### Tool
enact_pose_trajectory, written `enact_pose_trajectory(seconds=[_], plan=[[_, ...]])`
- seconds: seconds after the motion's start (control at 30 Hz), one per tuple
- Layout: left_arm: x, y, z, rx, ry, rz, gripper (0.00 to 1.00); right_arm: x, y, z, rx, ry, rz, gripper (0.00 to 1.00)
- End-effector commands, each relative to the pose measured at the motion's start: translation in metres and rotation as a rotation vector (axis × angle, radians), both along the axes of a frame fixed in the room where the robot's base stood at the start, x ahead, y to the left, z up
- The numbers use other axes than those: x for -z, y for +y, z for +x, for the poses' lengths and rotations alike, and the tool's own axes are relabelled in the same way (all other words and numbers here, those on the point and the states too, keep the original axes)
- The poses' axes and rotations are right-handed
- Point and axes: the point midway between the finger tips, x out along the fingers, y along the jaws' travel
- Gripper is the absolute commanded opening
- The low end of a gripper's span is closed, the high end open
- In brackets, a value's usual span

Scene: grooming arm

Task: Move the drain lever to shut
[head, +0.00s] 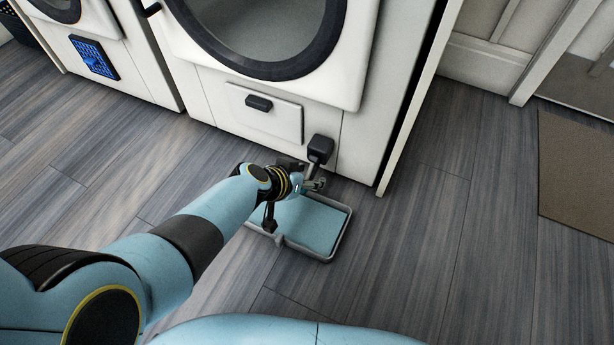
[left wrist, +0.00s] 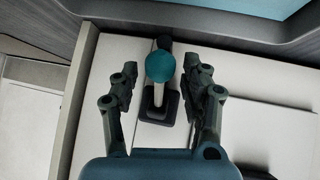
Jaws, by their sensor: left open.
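The drain lever has a dark square base (head: 320,147) low on the washing machine's front. In the left wrist view its teal ball knob (left wrist: 160,67) sits on a pale stem rising from the black base (left wrist: 158,107). My left gripper (head: 316,184) is at the lever, just above the tray. In the left wrist view my left gripper (left wrist: 160,75) is open, with one finger on each side of the knob and a visible gap to both. In the head view the gripper mostly hides the knob and stem. My right gripper is not in view.
A shallow grey-rimmed tray (head: 341,238) with pale blue content lies on the floor below the lever. The washing machine (head: 222,85) has a hatch with a dark handle (head: 258,103). A side panel stands right of it. The floor to the right is clear up to a brown mat (head: 575,175).

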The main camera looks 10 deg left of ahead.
Motion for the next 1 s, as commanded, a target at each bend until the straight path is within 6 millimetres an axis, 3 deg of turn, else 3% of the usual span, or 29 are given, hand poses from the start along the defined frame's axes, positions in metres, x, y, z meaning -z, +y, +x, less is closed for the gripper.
enact_pose_trajectory(seconds=[0.2,0.53,1.0], plan=[[-0.0004,-0.0001,0.0002,0.0,0.0,0.0,0.44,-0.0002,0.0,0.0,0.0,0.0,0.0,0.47],[-0.0003,-0.0003,0.0,0.0,0.0,0.0,0.01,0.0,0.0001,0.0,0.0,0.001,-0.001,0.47],[-0.0002,-0.0024,-0.0014,0.0,0.004,-0.006,0.0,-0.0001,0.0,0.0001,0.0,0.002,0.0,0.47]])
